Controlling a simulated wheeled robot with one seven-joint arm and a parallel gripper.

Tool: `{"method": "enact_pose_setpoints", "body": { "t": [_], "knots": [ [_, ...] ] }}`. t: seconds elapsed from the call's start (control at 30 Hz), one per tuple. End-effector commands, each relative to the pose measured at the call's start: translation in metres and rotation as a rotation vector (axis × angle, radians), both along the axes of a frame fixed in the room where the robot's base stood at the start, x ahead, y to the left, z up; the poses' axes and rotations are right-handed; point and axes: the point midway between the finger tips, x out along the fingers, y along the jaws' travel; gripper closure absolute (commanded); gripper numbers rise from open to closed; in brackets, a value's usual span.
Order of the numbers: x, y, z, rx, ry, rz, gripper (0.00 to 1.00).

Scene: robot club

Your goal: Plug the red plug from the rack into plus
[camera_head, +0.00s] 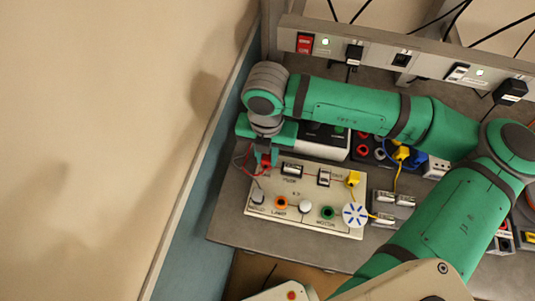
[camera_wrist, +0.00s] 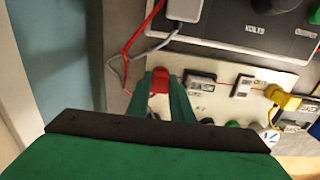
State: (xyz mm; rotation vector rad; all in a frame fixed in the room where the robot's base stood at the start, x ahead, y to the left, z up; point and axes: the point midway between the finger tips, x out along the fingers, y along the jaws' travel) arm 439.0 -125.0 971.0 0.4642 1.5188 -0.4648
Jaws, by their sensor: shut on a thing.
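The pale circuit panel (camera_head: 300,205) lies on the grey bench with labelled parts on it. My gripper (camera_head: 265,159) points down over its upper left corner, shut on the red plug (camera_head: 267,166). In the wrist view the red plug (camera_wrist: 160,79) shows between the two green fingers, at the panel's left edge beside the fuse. The plus socket cannot be made out; my fingers and the plug cover that corner. I cannot tell whether the plug is in a socket or just above one. A red lead (camera_wrist: 138,38) runs up from this area.
A fuse (camera_head: 291,170), a switch (camera_head: 323,177), a yellow plug (camera_head: 353,178) and a fan disc (camera_head: 355,215) sit on the panel. A meter (camera_wrist: 250,30) with a grey plug (camera_wrist: 185,9) stands behind. The wall is close on the left.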

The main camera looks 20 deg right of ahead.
Motion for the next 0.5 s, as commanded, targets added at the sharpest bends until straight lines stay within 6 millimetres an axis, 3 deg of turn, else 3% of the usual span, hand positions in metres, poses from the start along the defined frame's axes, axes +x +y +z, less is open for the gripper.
{"method": "enact_pose_setpoints", "body": {
  "t": [0.03, 0.1, 0.5],
  "knots": [
    [-0.0014, 0.0010, -0.0013, 0.003, 0.004, 0.001, 0.73],
    [-0.0013, 0.0010, -0.0012, 0.003, 0.004, 0.001, 0.58],
    [-0.0005, -0.0004, 0.0059, 0.000, 0.001, 0.000, 0.58]
  ]
}}
